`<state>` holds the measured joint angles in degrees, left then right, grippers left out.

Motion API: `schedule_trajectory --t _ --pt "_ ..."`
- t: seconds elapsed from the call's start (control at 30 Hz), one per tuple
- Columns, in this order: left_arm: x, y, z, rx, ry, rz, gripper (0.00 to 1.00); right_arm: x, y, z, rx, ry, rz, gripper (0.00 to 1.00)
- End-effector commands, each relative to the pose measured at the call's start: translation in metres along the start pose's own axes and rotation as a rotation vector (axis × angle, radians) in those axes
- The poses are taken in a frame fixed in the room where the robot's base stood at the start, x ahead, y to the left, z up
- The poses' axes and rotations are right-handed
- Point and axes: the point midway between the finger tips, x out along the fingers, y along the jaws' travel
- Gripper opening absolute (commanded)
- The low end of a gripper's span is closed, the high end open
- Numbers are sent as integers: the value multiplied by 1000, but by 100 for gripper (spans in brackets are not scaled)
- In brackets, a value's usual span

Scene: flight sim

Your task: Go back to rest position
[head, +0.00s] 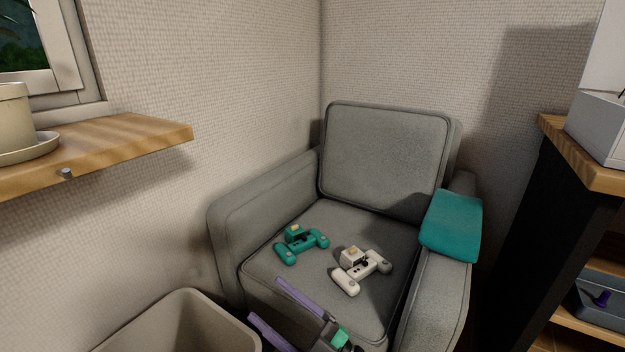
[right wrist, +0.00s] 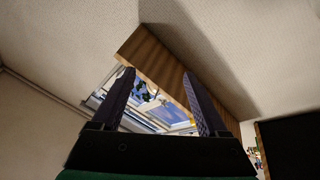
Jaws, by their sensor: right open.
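My right gripper (head: 276,306) shows at the bottom middle of the head view, in front of the grey armchair (head: 385,150). Its two purple fingers are spread apart with nothing between them. In the right wrist view the gripper (right wrist: 160,92) is also open and empty, facing the wall and a wooden shelf edge with a window beyond. A green controller-like object (head: 302,244) and a white one (head: 360,270) lie on the chair's seat, apart from the fingers. My left gripper is not in view.
A teal cloth (head: 452,225) lies over the chair's right armrest. A wooden shelf (head: 120,138) with a pot (head: 14,118) juts out at left. A beige bin (head: 185,310) stands at bottom left. A dark cabinet with a wooden top (head: 575,150) stands at right.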

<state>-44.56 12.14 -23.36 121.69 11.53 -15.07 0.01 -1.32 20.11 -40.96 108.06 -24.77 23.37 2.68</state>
Motion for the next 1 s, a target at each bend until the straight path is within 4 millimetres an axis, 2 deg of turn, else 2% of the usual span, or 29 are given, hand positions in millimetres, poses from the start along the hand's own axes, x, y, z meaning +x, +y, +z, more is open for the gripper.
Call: schedule_trajectory --t 0.03,0.1,0.2,0.3,0.4,0.53,0.6,0.77,0.87,1.0 --pt "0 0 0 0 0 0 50 -26 -2 31 153 -141 86 77" --pt "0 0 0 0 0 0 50 -65 -12 70 342 -326 179 77" --pt "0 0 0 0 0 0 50 -114 -37 106 544 -522 257 77" --pt "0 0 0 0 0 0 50 -158 -66 125 705 -674 304 77" --pt "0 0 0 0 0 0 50 -196 -96 134 847 -801 337 77" --pt "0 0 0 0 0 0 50 -242 -134 135 1013 -947 365 77" --pt "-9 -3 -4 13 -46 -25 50 -247 -129 128 1008 -1004 359 77" --pt "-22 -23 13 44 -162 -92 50 -276 -131 133 975 -1146 339 77" --pt "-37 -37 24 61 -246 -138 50 -299 -130 131 954 -1247 328 77" --pt "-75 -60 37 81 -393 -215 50 -341 -124 115 927 -1421 306 77"
